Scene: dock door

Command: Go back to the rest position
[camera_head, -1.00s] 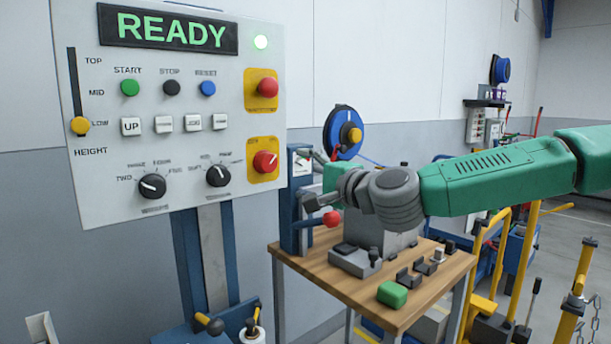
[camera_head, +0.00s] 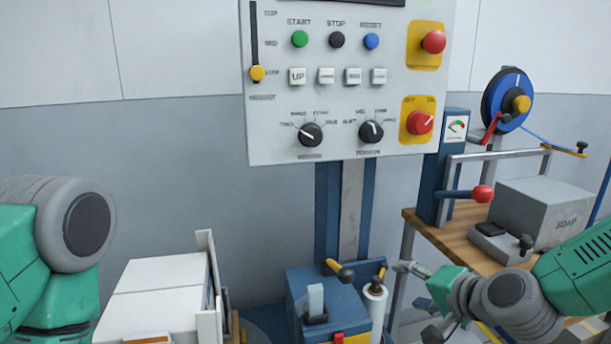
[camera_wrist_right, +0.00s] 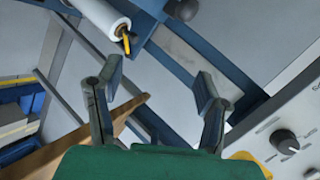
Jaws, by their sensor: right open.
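My right gripper (camera_head: 414,286) is in the lower right of the head view, beside the white roll on the blue machine base. In the right wrist view (camera_wrist_right: 158,82) its two fingers stand well apart with nothing between them. My right arm comes in from the right edge, in front of the wooden bench. My left arm shows at the left edge of the head view, but its gripper is out of view.
The control panel (camera_head: 345,90) stands above the blue base (camera_head: 335,312). The white roll (camera_head: 375,305) is close to my right gripper. The wooden bench (camera_head: 440,235) holds a grey soap box (camera_head: 540,215) and a red-knobbed lever (camera_head: 482,194). White boxes (camera_head: 155,300) stand lower left.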

